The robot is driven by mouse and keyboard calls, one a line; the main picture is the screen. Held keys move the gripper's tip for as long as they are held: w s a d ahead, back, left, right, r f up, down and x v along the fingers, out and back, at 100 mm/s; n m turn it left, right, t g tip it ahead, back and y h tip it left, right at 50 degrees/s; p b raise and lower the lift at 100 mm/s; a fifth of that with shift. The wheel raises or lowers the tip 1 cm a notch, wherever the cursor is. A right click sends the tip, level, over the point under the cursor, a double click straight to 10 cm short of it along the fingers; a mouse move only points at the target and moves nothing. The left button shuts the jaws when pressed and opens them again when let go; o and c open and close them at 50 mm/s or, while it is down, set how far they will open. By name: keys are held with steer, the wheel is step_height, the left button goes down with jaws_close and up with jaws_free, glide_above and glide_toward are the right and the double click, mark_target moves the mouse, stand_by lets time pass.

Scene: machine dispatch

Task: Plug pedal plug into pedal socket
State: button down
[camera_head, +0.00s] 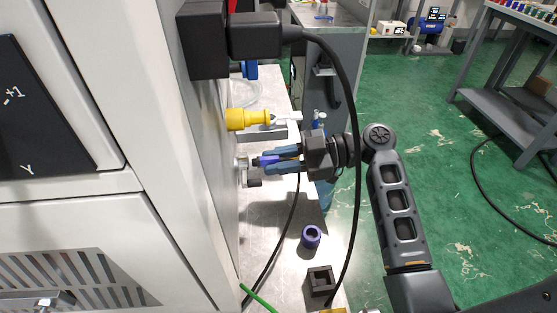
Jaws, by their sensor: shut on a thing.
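My gripper (267,160) reaches in from the right, level with the side of the white machine. Its dark blue fingers are shut on a small purple-blue plug (262,161), which I take to be the pedal plug. The plug points left at a small silver socket (243,163) on the machine's side panel. The plug's tip is at or very near the socket; I cannot tell whether it is inserted. The fingers hide part of the plug. A thin black cable (291,222) hangs down below the gripper.
A yellow connector (245,119) sticks out of the panel just above my gripper. A black connector (255,36) higher up trails a thick cable (356,150) past my wrist. A purple ring (311,236) and a black square block (320,280) stand on the metal table (268,205).

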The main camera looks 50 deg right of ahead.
steer(key=shift+x, duration=0.75)
steer(key=shift+r, duration=0.1)
steer(key=c, duration=0.9)
jaws_free()
steer(key=shift+o, duration=0.2)
steer(key=shift+f+b+v, duration=0.1)
steer(key=shift+b+v, duration=0.35)
steer(key=shift+v, duration=0.4)
steer(key=shift+f+b+v, duration=0.15)
steer(key=shift+b+v, duration=0.25)
steer(key=shift+v, duration=0.5)
